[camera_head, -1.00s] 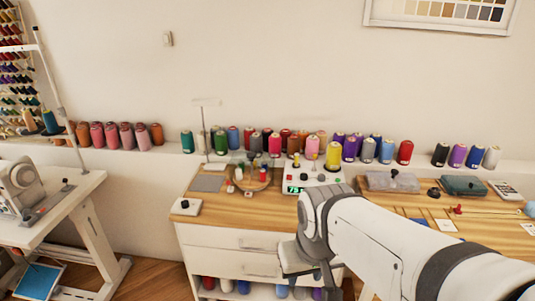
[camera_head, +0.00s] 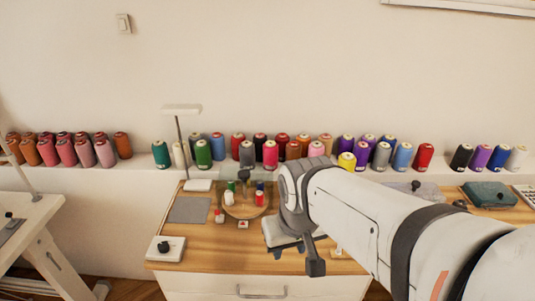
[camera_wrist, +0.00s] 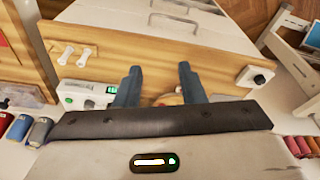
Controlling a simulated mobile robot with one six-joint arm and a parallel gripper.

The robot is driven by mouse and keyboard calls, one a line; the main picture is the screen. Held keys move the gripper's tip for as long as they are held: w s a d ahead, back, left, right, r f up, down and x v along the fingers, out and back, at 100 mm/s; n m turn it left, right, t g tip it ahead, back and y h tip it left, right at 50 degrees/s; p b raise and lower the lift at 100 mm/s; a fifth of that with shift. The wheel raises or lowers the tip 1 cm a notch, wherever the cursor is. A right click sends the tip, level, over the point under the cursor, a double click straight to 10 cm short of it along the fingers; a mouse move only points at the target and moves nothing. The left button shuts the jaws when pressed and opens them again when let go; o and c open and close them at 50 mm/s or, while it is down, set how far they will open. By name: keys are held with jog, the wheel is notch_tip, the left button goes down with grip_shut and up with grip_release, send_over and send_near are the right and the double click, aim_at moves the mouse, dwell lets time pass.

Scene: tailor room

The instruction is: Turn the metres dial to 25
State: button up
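My gripper (camera_wrist: 160,82) is open and empty in the wrist view, its two dark blue fingers apart above the wooden table. In the head view my gripper (camera_head: 315,262) hangs over the table front, partly hidden by my arm. A white unit with a green display (camera_wrist: 90,103) lies left of the fingers in the wrist view; my arm hides it in the head view. A white box with a black knob (camera_head: 165,248) sits at the table's left front corner and also shows in the wrist view (camera_wrist: 257,78). I cannot read any dial marking.
A round wooden tray with small spools (camera_head: 245,208) stands left of my arm, near a lamp-like stand (camera_head: 190,150). Several thread cones line the ledge (camera_head: 270,155). A grey mat (camera_head: 188,210) lies on the table. The table's middle front is clear.

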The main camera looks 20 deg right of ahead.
jog(key=shift+o, duration=0.3)
jog(key=shift+s, duration=0.1)
jog(key=shift+o, duration=0.8)
jog(key=shift+w+d+r, duration=0.15)
jog(key=shift+w, duration=0.05)
jog(key=shift+o, duration=0.4)
jog(key=w+d+r+m+p, duration=0.1)
jog(key=w+d+r+p, duration=0.1)
jog(key=w, duration=0.6)
jog(key=shift+w+d+r+m+g+p, duration=0.3)
jog(key=shift+d+g+p, duration=0.1)
jog(key=shift+d+p, duration=0.35)
jog(key=w+d+f+m+p, duration=0.1)
jog(key=w+d+f+p, duration=0.1)
jog(key=w+d, duration=0.2)
jog(key=w+d+f+m+g+p, duration=0.1)
jog(key=w+d+f+p, duration=0.1)
jog(key=w+d, duration=0.3)
jog(key=w+d+f+m+p, duration=0.2)
jog(key=w+d+f, duration=0.2)
jog(key=w, duration=0.4)
jog(key=shift+w+d+f+g, duration=0.15)
jog(key=shift+w+g, duration=0.05)
jog(key=shift+g, duration=0.2)
jog(key=shift+w+d+f, duration=0.1)
jog(key=shift+f, duration=0.2)
notch_tip(320, 180, down, 8)
jog(key=shift+r+p, duration=0.25)
jog(key=shift+p, duration=0.65)
jog(key=shift+c, duration=0.4)
